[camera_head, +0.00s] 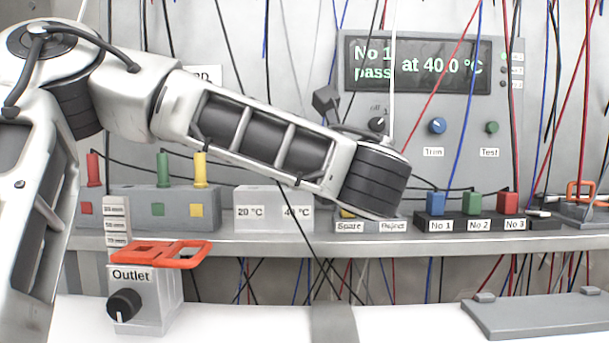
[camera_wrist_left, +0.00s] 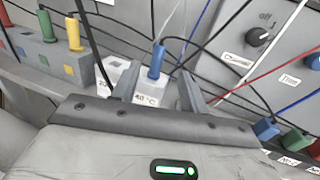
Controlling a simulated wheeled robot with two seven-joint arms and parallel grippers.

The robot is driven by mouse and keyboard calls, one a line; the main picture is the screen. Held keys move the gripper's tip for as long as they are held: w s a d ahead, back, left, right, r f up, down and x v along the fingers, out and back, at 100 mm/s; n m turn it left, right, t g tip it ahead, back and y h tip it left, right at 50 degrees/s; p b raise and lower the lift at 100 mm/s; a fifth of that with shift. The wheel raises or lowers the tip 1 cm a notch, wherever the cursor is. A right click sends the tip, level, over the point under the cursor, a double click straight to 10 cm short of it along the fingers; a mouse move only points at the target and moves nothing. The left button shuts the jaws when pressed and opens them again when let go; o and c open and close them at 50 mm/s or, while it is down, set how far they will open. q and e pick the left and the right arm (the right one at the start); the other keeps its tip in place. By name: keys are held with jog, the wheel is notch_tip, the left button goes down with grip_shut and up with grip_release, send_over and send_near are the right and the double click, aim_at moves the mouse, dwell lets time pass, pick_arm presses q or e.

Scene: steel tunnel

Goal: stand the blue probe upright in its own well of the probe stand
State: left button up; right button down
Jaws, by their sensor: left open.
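The blue probe (camera_wrist_left: 157,58) stands upright at the 40 °C side of the white calibration block (camera_head: 262,200), which also shows in the left wrist view (camera_wrist_left: 117,72). My left gripper (camera_wrist_left: 158,70) is open, its fingers to either side of the probe; I cannot tell whether they touch it. In the head view my left arm hides the gripper and the blue probe. The grey probe stand (camera_head: 180,222) is to the left on the shelf, holding the red probe (camera_head: 93,168), green probe (camera_head: 163,168) and yellow probe (camera_head: 200,170). My right gripper is out of view.
A panel (camera_head: 420,130) reads "No 1 pass at 40.0 °C". Blue, green and red blocks (camera_head: 472,202) labelled No 1 to No 3 stand right of the Spare/Reject tray (camera_head: 372,226). An Outlet box (camera_head: 150,318) is in front of the stand. Cables hang throughout.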

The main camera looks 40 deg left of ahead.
pick_arm(q)
jog(key=p+x, duration=0.1)
jog(key=x, duration=0.6)
jog(key=shift+w+a+f+p, duration=0.1)
jog(key=shift+a+p, duration=0.2)
jog(key=p+x, duration=0.2)
jog(key=x, duration=0.2)
jog(key=shift+w+a, duration=0.25)
jog(key=shift+a, duration=0.1)
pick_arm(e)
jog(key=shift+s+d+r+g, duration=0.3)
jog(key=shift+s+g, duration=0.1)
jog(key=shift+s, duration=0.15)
pick_arm(q)
grip_shut()
